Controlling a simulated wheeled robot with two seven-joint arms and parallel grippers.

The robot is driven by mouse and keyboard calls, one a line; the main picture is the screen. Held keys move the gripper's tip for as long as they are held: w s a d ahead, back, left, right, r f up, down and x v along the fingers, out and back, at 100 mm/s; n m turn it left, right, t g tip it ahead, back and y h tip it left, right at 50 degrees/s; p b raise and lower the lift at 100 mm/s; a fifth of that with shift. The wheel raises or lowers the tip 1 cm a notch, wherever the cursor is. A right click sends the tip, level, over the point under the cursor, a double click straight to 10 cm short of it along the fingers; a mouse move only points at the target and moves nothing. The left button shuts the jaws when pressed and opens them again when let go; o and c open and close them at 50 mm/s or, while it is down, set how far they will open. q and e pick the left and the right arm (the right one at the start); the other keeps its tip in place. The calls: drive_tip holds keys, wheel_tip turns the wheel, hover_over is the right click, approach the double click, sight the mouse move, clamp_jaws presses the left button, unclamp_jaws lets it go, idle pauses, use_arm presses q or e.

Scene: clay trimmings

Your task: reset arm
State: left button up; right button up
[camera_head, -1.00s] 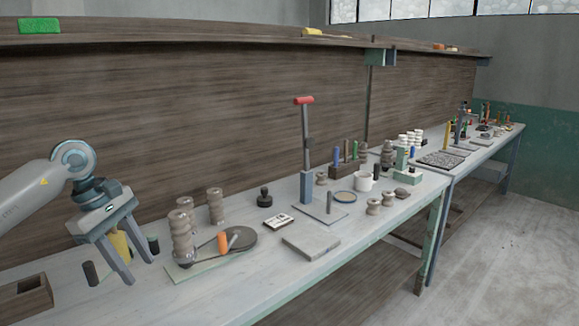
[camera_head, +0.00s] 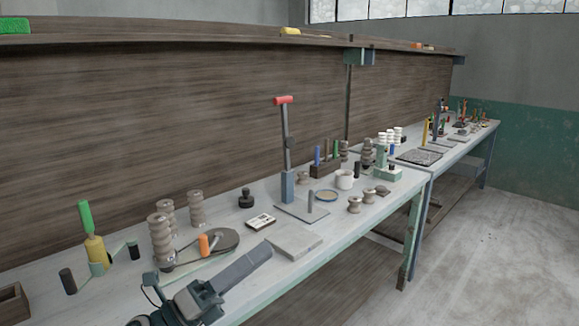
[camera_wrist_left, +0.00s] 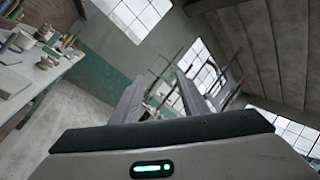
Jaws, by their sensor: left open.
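My left gripper (camera_head: 258,258) is low in the head view, in front of the bench's near edge. Its fingers point up and to the right in the picture. In the left wrist view, the two grey fingers (camera_wrist_left: 160,92) stand apart with nothing between them, and windows and the far wall show beyond. The gripper is open and empty. In the head view one finger largely covers the other. My right gripper is in neither view.
The long bench (camera_head: 330,236) carries a red-handled press (camera_head: 284,140), a grey slab (camera_head: 294,243), a disc with an orange handle (camera_head: 204,244), stacked spools (camera_head: 160,238) and a green-handled tool (camera_head: 86,218). Open floor (camera_head: 490,240) lies to the right.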

use_arm(q)
drive_tip(key=s+a+f+n+t+y, duration=0.2)
drive_tip(key=a+f+n+y, duration=0.6)
drive_tip(key=f+n, duration=0.5)
drive_tip(key=s+a+f+n+t+y, duration=0.15)
drive_tip(key=a+f+n+y, duration=0.45)
drive_tip(key=f+n+y, duration=0.7)
drive_tip(key=s+a+f+n+g+h, duration=0.1)
drive_tip(key=s+f+n+g, duration=0.6)
drive_tip(key=s, duration=0.8)
drive_tip(key=s+a+f+n+g, duration=0.1)
drive_tip(key=s+f+n+g, duration=0.3)
drive_tip(key=s+f, duration=0.8)
drive_tip(key=w+d+f+m+t+h, duration=0.1)
drive_tip(key=w+f, duration=0.1)
drive_tip(key=f, duration=0.7)
drive_tip(key=w+d+f, duration=0.2)
drive_tip(key=f, duration=0.7)
drive_tip(key=s+d+f+t, duration=0.1)
drive_tip(key=s+f, duration=0.1)
drive_tip(key=f, duration=0.6)
drive_tip(key=s+d+f+t, duration=0.1)
drive_tip(key=s+f, duration=0.2)
drive_tip(key=f, duration=0.5)
drive_tip(key=shift+m+h, duration=0.4)
